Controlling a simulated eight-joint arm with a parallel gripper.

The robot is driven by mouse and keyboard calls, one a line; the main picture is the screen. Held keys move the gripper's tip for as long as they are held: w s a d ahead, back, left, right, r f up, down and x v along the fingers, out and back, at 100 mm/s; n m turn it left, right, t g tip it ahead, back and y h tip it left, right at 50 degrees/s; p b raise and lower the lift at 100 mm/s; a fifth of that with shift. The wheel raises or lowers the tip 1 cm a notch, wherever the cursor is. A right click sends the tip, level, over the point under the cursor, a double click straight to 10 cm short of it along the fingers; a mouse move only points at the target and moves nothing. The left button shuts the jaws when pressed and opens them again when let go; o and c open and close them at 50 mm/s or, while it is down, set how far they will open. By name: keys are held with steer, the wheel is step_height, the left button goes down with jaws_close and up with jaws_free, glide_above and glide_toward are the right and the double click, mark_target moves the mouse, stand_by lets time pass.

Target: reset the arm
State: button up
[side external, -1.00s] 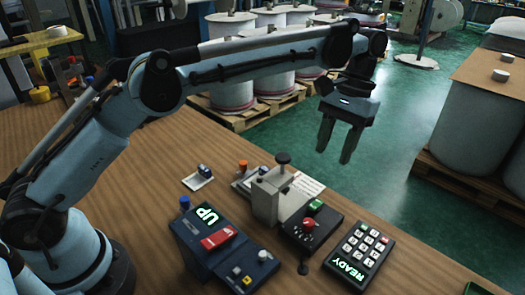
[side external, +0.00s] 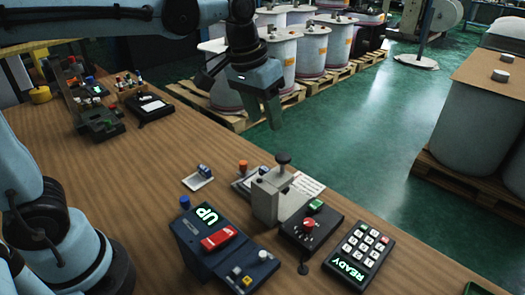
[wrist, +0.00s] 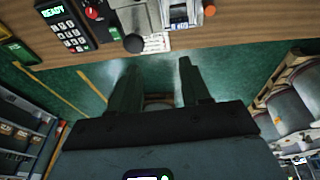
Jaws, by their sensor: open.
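My gripper (side external: 266,108) hangs in the air past the far edge of the wooden table, high above the green floor, in the side external view. In the wrist view my gripper (wrist: 155,80) has its two fingers apart with nothing between them. On the table stand a dark blue box (side external: 225,252) with a lit UP display and a red switch, a grey post device (side external: 268,200) with a dark knob, a black box with a red knob (side external: 308,224), and a keypad (side external: 358,252) reading READY. The keypad also shows in the wrist view (wrist: 70,30).
A small white tray (side external: 198,179) lies on the table (side external: 120,180). More control boxes (side external: 100,122) and a dark flat device (side external: 150,107) sit at the far left. Large spools on pallets (side external: 312,48) stand on the floor behind. The table's middle is bare.

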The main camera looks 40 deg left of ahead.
steer(key=s+a+f+t, duration=0.4)
steer(key=s+a+f, duration=0.2)
steer(key=s, duration=0.3)
steer(key=shift+s+a+f+t+y, duration=0.2)
steer(key=shift+s+f+t+y, duration=0.1)
steer(key=shift+s+y, duration=0.1)
stand_by(0.4)
